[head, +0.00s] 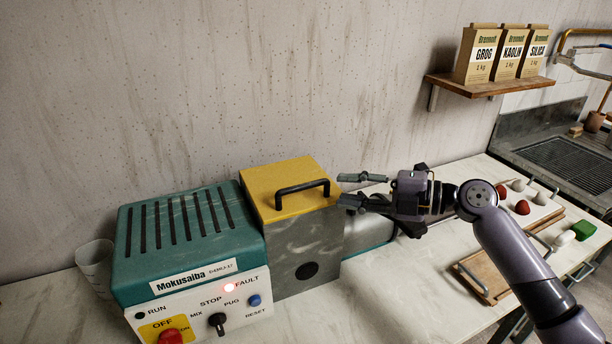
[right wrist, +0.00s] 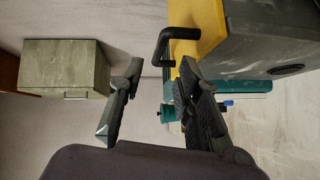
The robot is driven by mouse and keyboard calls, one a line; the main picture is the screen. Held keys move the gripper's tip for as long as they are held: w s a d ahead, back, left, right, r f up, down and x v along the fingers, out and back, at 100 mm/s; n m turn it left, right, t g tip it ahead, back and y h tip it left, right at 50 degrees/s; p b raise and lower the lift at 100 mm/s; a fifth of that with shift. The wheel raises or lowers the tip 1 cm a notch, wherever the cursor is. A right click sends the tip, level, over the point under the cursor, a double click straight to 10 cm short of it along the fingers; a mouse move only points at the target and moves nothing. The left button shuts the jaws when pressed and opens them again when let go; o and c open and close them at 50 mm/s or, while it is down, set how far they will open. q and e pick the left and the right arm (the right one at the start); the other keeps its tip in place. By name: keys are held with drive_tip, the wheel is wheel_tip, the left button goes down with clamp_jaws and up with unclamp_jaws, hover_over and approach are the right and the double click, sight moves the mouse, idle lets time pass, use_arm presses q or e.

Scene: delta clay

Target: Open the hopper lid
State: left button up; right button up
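The yellow hopper lid (head: 262,190) lies shut on the grey metal hopper (head: 312,240). Its black bar handle (head: 303,186) runs across the top near the right side. My right gripper (head: 345,189) is open and empty, just right of the lid, with its fingers pointing left toward the handle. In the right wrist view, the handle (right wrist: 163,46) shows beyond the spread fingertips of the right gripper (right wrist: 160,72), and the yellow lid (right wrist: 203,25) is at the upper middle. I see no contact between fingers and handle. My left gripper is not in view.
A plastic beaker (head: 95,262) is at far left. A wall shelf (head: 490,85) holds three bags. A wooden board (head: 490,278) and small coloured pieces lie at right.

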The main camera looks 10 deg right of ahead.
sight(311, 187)
drive_tip(key=p+x, duration=0.3)
drive_tip(key=x, duration=0.6)
drive_tip(key=shift+w+a+f+p, duration=0.1)
drive_tip(key=shift+w+a+p, duration=0.05)
drive_tip(key=shift+a+p, duration=0.15)
drive_tip(key=shift+d, duration=0.1)
drive_tip(key=shift+c, duration=0.2)
clamp_jaws()
